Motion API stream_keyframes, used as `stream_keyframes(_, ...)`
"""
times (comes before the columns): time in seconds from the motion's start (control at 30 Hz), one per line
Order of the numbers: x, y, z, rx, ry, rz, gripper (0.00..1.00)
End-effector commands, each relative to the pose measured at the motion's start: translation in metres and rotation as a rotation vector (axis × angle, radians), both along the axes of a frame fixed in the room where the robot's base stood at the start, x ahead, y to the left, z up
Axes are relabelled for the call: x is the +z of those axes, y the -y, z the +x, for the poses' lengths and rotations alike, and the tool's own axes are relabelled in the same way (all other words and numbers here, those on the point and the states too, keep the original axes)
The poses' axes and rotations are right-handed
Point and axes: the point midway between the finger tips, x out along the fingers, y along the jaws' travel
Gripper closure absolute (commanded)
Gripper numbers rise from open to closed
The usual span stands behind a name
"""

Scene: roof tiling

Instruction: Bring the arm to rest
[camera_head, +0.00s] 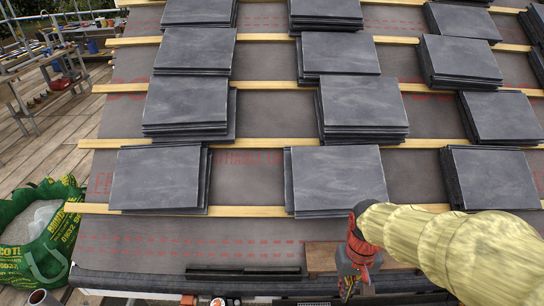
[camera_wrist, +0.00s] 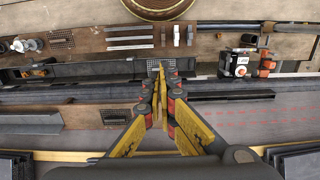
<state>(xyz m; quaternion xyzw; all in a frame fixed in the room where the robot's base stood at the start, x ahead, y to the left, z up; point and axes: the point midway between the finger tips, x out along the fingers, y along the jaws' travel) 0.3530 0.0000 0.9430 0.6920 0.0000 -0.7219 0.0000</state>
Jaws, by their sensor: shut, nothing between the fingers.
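My gripper (camera_head: 347,287) shows at the lower right of the head view, at the end of my yellow-sleeved arm, over the lower edge of the roof. In the wrist view my gripper (camera_wrist: 160,72) has its yellow and black fingers together, with nothing between them. I cannot tell the exact gap between the fingertips and the surface below.
Stacks of dark slates (camera_head: 335,178) lie on the roof across wooden battens (camera_head: 255,211). A green bag (camera_head: 42,235) stands at the left on the plank deck. In the wrist view, a tool block (camera_wrist: 240,62) and metal strips (camera_wrist: 130,38) lie on the board.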

Motion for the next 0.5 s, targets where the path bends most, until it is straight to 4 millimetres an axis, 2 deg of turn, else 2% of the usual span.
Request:
stream_keyframes(0.03, 0.016, 0.0, -0.007, 0.0, 0.035, 0.0, 1.0)
stream_keyframes(0.1, 0.036, 0.0, -0.015, 0.0, 0.079, 0.0, 1.0)
stream_keyframes(0.33, 0.092, 0.0, -0.041, 0.0, 0.249, 0.0, 1.0)
stream_keyframes(0.5, 0.132, 0.0, -0.052, 0.0, 0.397, 0.0, 1.0)
